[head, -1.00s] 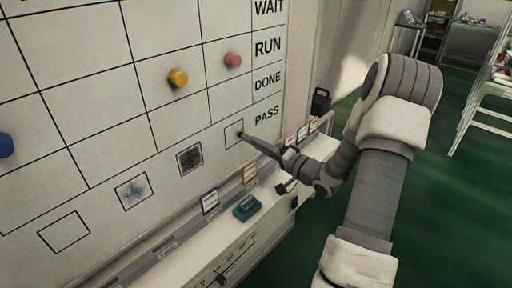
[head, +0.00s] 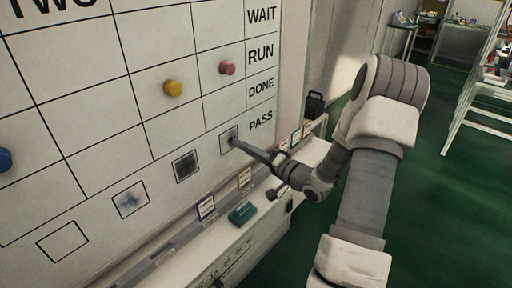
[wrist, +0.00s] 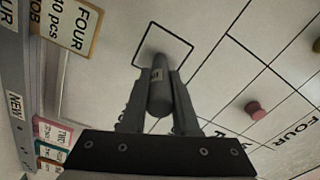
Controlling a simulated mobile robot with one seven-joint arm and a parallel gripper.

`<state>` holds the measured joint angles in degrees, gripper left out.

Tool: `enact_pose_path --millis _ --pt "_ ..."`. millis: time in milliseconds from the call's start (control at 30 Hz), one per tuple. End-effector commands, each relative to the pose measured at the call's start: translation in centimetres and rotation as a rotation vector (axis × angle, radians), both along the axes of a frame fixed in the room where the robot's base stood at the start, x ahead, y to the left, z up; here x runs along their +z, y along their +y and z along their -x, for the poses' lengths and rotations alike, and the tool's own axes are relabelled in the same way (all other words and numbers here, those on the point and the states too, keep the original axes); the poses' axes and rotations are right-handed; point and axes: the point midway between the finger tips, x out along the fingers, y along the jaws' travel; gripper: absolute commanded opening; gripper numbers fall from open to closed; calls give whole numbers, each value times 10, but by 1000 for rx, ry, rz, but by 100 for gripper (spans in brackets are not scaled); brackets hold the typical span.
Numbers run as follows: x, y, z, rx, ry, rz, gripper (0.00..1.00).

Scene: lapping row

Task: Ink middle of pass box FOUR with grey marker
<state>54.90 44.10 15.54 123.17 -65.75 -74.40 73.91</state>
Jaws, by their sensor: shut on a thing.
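My gripper (head: 277,160) is shut on the grey marker (head: 252,150), which points up and left at the whiteboard (head: 100,120). In the wrist view, my gripper (wrist: 160,85) holds the marker (wrist: 160,97) between both fingers. The marker's far end is at the rightmost pass box (head: 226,144), beside the word PASS. That box also shows in the wrist view (wrist: 183,42), with FOUR lettering nearby. A grey patch shows inside it. The marker's tip is hard to make out, so I cannot tell if it touches.
Yellow (head: 173,88), pink (head: 227,68) and blue (head: 5,159) magnets sit above. A ledge below holds cards (head: 206,207) and a teal block (head: 243,212).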

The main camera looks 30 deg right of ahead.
Motion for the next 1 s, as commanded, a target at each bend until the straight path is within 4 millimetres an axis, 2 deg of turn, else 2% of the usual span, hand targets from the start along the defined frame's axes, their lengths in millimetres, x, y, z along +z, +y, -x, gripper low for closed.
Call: enact_pose_path --millis 600,1000 --pt "1 38 14 7 -2 -2 0" --pt "12 38 16 4 -2 0 0"
